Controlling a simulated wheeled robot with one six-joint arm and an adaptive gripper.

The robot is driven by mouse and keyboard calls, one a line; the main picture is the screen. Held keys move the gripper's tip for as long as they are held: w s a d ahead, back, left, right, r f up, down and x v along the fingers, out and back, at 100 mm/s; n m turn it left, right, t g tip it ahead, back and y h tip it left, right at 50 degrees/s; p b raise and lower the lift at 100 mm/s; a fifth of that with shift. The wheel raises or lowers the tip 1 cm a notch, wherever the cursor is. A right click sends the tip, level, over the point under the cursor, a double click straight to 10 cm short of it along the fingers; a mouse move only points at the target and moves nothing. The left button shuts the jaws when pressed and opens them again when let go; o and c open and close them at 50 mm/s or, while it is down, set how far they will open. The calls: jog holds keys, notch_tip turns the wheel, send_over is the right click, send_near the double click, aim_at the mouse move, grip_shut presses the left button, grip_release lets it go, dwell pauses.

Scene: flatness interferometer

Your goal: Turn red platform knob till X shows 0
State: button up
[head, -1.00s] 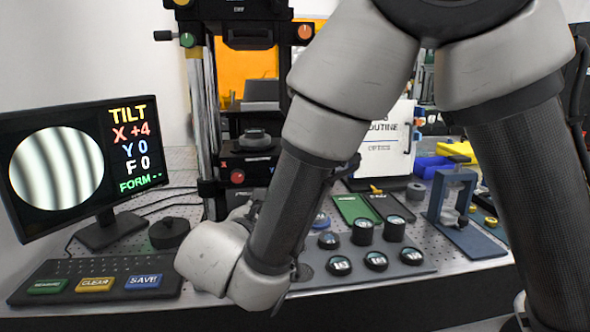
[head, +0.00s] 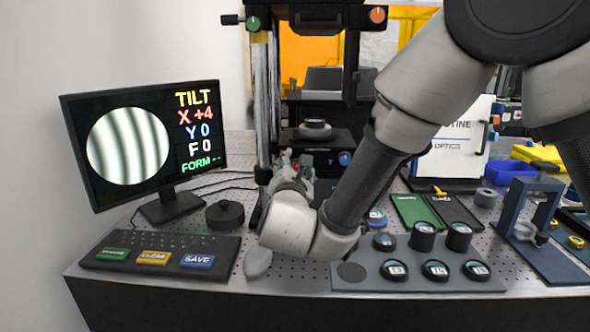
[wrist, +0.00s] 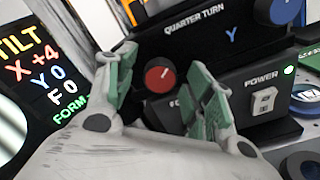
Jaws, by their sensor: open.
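The red platform knob (wrist: 159,74) is a round dial with a pale pointer mark, on a black panel labelled QUARTER TURN. My gripper (wrist: 162,66) is open, with its green-padded fingers on either side of the knob in the wrist view; contact cannot be told. In the head view my gripper (head: 291,164) is at the front of the black instrument and largely covers the red knob. The monitor (head: 140,141) shows TILT, X +4, Y 0, F 0 and FORM --, beside a disc of near-vertical dark fringes. The same readout shows in the wrist view (wrist: 40,70).
A blue Y knob (head: 345,159) is right of the red one. The POWER switch (wrist: 264,100) is at lower right in the wrist view. Button panel (head: 160,254), black puck (head: 225,214) and rack of round pieces (head: 420,285) stand on the perforated bench.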

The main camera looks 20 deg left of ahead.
jog(key=shift+c, duration=0.4)
jog(key=c, duration=1)
jog(key=shift+o, duration=0.2)
jog(key=shift+n, duration=0.4)
jog(key=n, duration=0.3)
jog(key=shift+n, duration=0.3)
jog(key=n, duration=0.4)
jog(key=shift+n, duration=0.4)
jog(key=shift+f, duration=0.1)
jog(key=o, duration=1)
